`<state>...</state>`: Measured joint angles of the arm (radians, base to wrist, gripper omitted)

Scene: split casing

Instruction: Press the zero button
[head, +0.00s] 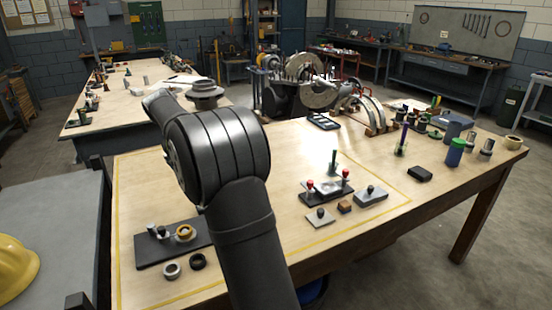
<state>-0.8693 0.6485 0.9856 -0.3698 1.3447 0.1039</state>
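I cannot pick out a zero button for certain at this size. A grey box with a dark round knob (371,193) sits on the wooden table, near the front right of the yellow outline. Left of it, a dark base (312,196) carries a light block and red-topped posts (310,186). A small grey plate with a dark knob (320,217) lies in front of that base. My dark arm rises from the bottom edge and bends at a large joint left of these things. My gripper does not show, so its opening and contents are hidden.
A dark plate with rings and pegs (172,243) lies left of my arm, with two loose rings (197,261) before it. A brown block (344,206) lies near the grey box. Bottles and cups stand at the table's right (454,152). The table between arm and dark base is clear.

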